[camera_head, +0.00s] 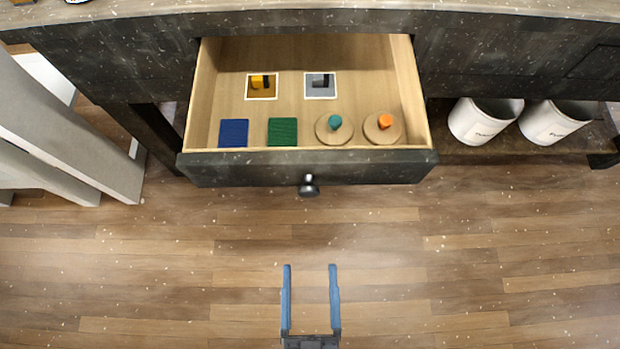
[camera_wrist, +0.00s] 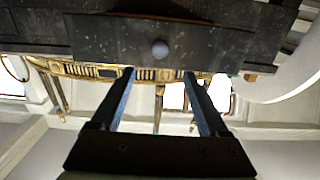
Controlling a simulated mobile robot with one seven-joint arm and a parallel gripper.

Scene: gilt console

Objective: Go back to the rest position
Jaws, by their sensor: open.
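My gripper (camera_head: 310,272) has two blue fingers that are parallel and apart, with nothing between them. In the head view it is over the wooden floor, in front of the open drawer (camera_head: 240,170) and apart from its round knob (camera_head: 308,187). In the wrist view the gripper (camera_wrist: 160,75) points toward the dark drawer front (camera_wrist: 200,40) and its knob (camera_wrist: 159,49).
The drawer holds a blue square (camera_head: 233,133), a green square (camera_head: 282,131), two picture cards (camera_head: 261,92) (camera_head: 330,91) and two wooden discs with teal (camera_head: 334,122) and orange (camera_head: 385,121) knobs. White bins (camera_head: 480,122) stand right. Pale legs (camera_head: 70,130) stand left. The front floor is clear.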

